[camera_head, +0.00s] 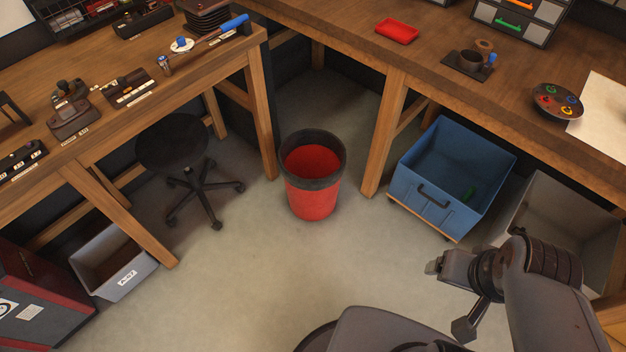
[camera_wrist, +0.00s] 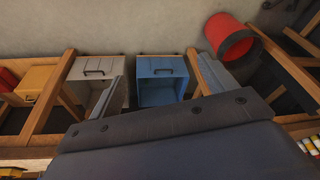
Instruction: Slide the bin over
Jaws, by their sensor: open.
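Several bins are in view, and I cannot tell which one the task means. A red round bin (camera_head: 311,200) with a dark rim stands upright on the floor between two benches; it shows at upper right in the wrist view (camera_wrist: 231,40). A blue box bin (camera_head: 418,199) with a dark front handle sits partly under the right bench, a green item inside; the wrist view shows it at centre (camera_wrist: 162,70). A grey bin (camera_head: 530,220) stands right of it, also in the wrist view (camera_wrist: 92,68). My gripper (camera_head: 449,297) is open and empty, apart from all bins.
A black stool (camera_head: 172,145) stands left of the red bin. A grey bin labelled A-67 (camera_head: 115,275) is under the left bench (camera_head: 130,130). Legs of the right bench (camera_head: 385,135) flank the blue bin. The floor (camera_head: 270,270) in front is clear.

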